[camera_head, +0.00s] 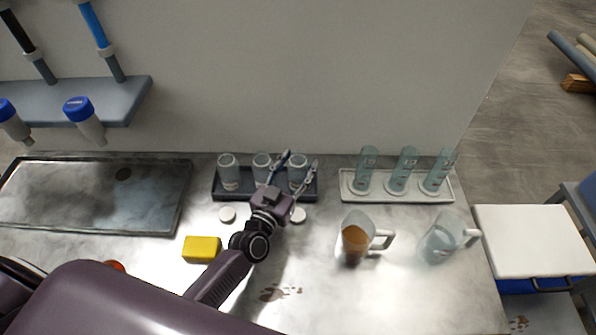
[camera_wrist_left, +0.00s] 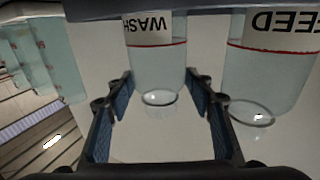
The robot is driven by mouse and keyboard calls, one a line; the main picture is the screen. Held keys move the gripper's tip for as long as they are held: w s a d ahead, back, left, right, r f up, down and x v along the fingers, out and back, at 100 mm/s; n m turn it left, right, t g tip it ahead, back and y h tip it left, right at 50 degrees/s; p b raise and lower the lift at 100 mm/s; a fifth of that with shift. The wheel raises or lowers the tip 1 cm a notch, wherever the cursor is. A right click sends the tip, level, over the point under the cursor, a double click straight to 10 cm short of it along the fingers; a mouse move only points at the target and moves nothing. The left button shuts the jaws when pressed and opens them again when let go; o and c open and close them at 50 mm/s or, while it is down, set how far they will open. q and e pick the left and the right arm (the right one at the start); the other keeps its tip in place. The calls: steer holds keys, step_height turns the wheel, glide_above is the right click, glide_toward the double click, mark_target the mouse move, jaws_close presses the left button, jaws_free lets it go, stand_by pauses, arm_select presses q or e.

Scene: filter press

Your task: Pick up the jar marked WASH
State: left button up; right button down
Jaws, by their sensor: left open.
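The jar marked WASH is a clear glass jar with a white label and a red line, in the middle of the left wrist view (camera_wrist_left: 158,60), its lettering upside down. In the head view it is the right-hand jar (camera_head: 297,174) of the row in the dark tray (camera_head: 240,197). My left gripper (camera_head: 298,163) is open, with one finger on either side of this jar. In the wrist view its blue-padded fingers (camera_wrist_left: 160,105) have gaps to the glass. The jar marked FEED (camera_wrist_left: 270,70) stands beside it. My right gripper is not in view.
Another jar (camera_head: 229,172) stands at the tray's left end. A pale rack (camera_head: 400,198) with glass cylinders is to the right. White discs (camera_head: 227,214), a yellow sponge (camera_head: 202,249), an amber-filled jug (camera_head: 356,240) and a clear jug (camera_head: 440,240) stand nearer. A wall is close behind.

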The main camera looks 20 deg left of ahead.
arm_select(q)
steer(key=c, duration=0.9)
steer(key=shift+c, duration=0.2)
